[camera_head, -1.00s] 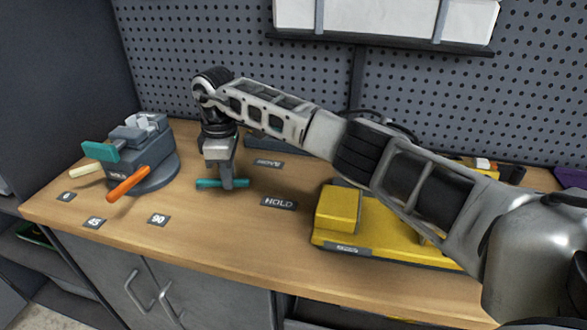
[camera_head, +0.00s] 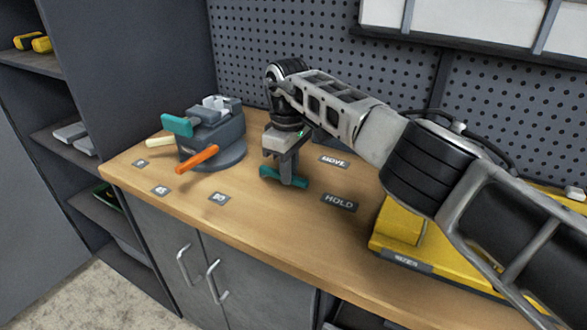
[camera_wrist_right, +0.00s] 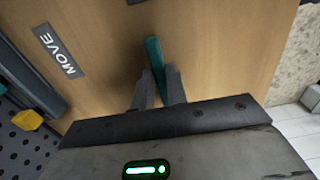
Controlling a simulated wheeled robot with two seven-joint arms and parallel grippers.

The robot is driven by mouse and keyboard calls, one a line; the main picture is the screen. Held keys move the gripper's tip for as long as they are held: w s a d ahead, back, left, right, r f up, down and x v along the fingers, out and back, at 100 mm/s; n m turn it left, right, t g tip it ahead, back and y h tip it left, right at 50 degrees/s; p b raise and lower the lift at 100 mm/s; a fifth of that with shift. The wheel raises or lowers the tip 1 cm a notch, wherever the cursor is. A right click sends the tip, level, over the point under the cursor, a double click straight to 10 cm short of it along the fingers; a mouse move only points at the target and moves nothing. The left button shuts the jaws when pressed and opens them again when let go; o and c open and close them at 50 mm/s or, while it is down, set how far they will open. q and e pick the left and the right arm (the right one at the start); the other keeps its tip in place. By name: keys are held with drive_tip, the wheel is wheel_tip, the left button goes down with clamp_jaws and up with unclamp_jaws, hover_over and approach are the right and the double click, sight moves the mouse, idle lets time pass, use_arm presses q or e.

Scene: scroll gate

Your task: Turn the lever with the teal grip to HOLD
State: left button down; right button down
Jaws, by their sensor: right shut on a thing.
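The lever's teal grip (camera_head: 267,172) is a short bar low over the bench, left of the MOVE label (camera_head: 334,161) and the HOLD label (camera_head: 339,203). My right gripper (camera_head: 286,176) points down and is shut on it, with teal showing on both sides of the fingers. In the right wrist view the teal grip (camera_wrist_right: 153,52) sticks out from between the two fingertips (camera_wrist_right: 160,85). The rest of the lever is hidden under my gripper and arm. My left gripper is not in view.
A grey vise (camera_head: 215,135) with another teal handle (camera_head: 177,125) and an orange handle (camera_head: 197,159) stands to the left. A yellow device (camera_head: 400,225) sits at right under my arm. A pegboard (camera_head: 300,50) closes the back. The bench front is mostly clear.

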drive_tip(key=shift+a, duration=0.1)
drive_tip(key=c, duration=1.4)
unclamp_jaws()
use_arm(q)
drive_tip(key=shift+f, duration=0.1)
use_arm(e)
drive_tip(key=shift+r, duration=0.15)
